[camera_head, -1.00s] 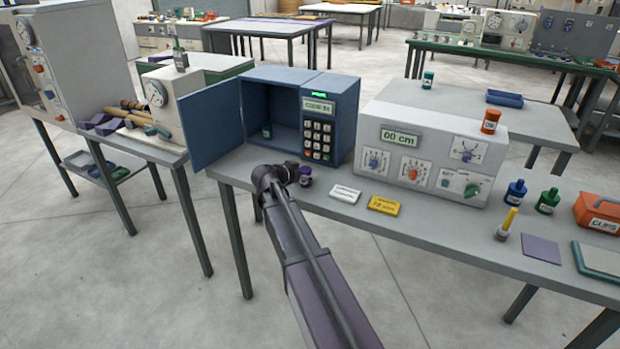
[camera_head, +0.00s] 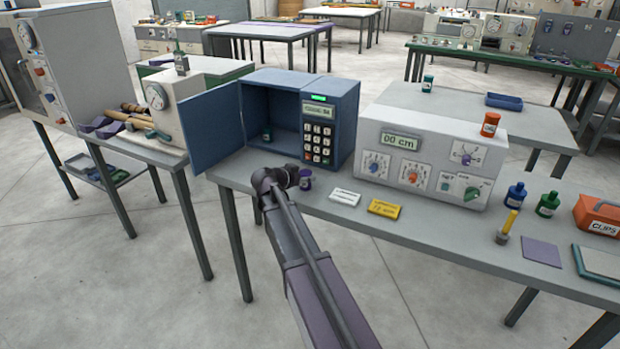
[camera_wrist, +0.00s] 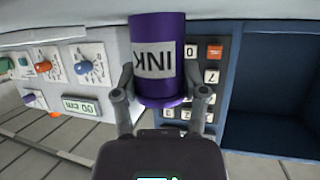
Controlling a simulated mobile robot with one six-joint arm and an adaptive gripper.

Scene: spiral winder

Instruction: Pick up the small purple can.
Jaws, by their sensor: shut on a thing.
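The small purple can (camera_wrist: 158,30) has a white label reading INK, upside down in the wrist view. My gripper (camera_wrist: 160,92) has one finger on each side of the can and is shut on it. In the head view the can (camera_head: 305,182) shows just right of my arm's end, in front of the blue safe. My gripper is mostly hidden there behind the arm. I cannot tell whether the can touches the table.
A white tag (camera_head: 345,197) and a yellow tag (camera_head: 384,208) lie to the right. The winder box (camera_head: 440,125) stands behind them.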

